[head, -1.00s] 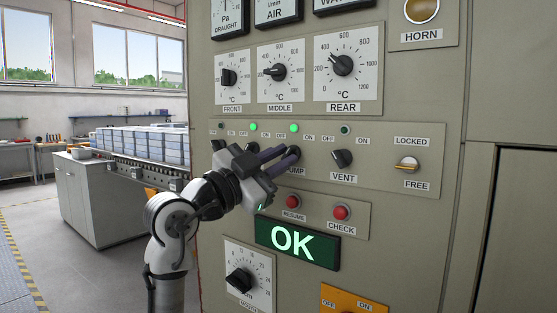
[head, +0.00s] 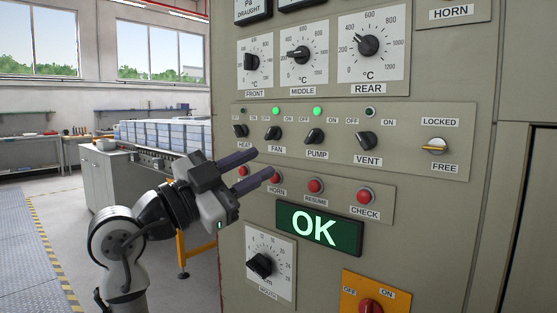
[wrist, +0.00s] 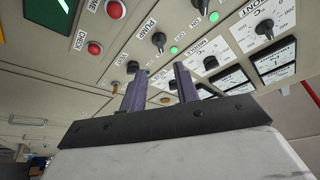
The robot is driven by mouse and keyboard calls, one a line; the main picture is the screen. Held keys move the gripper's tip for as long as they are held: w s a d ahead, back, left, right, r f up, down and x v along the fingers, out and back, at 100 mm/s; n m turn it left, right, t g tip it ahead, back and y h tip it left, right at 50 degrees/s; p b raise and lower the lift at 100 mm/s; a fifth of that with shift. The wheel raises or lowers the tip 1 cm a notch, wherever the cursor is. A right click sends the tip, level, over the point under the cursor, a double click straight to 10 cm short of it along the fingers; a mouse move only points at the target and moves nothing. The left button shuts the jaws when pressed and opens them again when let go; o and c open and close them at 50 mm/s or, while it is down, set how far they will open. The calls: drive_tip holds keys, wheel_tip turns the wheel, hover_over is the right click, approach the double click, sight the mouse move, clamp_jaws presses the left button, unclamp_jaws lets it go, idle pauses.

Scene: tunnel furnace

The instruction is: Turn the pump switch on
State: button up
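The black pump switch (head: 315,137) is on the panel above its PUMP label, between the fan and vent switches. Its handle appears tilted to the right, towards ON, like the fan switch (head: 273,134). The lamp (head: 317,111) above it glows green. The pump switch also shows in the wrist view (wrist: 158,40), beyond my fingers, with the green lamp (wrist: 174,50) beside it. My gripper (head: 264,163) is open and empty. Its two purple fingers are apart, below and left of the pump switch and not touching it.
The vent switch (head: 366,140) and heat switch (head: 240,131) have dark lamps. Red buttons, including RESUME (head: 315,186) and CHECK (head: 363,196), sit below the switches. A green OK display (head: 320,229) is under them. Open floor lies left of the panel.

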drive_tip(key=shift+v, duration=1.4)
